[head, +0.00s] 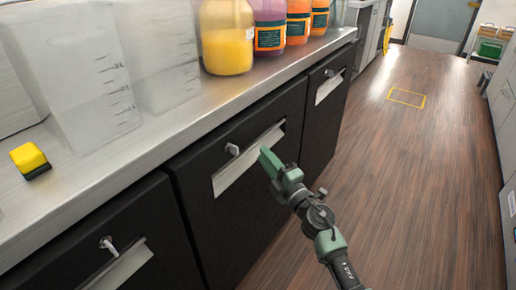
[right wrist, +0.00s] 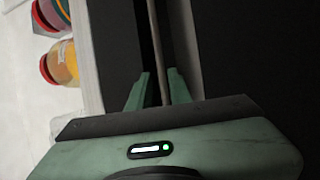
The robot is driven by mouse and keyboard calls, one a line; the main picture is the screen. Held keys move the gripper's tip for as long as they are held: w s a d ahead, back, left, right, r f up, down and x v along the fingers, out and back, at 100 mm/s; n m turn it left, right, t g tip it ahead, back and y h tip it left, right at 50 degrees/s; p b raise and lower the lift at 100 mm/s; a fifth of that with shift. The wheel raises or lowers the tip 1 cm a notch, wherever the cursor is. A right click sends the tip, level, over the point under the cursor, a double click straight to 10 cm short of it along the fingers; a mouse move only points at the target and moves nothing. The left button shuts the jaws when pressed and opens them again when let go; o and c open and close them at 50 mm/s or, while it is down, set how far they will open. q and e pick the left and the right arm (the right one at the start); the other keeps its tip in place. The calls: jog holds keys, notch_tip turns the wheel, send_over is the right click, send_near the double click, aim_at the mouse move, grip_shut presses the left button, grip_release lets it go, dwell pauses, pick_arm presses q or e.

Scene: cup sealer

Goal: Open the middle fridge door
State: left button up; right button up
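The middle fridge door (head: 235,210) is a black panel under the counter and looks closed. Its handle (head: 238,170) is a long pale metal strip with a small lock above it. My right gripper (head: 268,160) is at the right part of this handle. In the right wrist view the two green fingers (right wrist: 158,88) stand apart, with the thin edge of the handle (right wrist: 162,45) running between them. A gap shows beside the edge; whether a finger touches it I cannot tell. My left gripper is in neither view.
Black doors stand left (head: 130,235) and right (head: 325,110) of the middle one. The counter (head: 190,130) above holds clear containers (head: 85,90), bottles (head: 227,45) and a yellow-black item (head: 29,158). The wood floor (head: 430,180) to the right is clear.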

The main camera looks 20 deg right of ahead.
jog(key=shift+x, duration=1.9)
jog(key=shift+f, duration=0.1)
grip_shut()
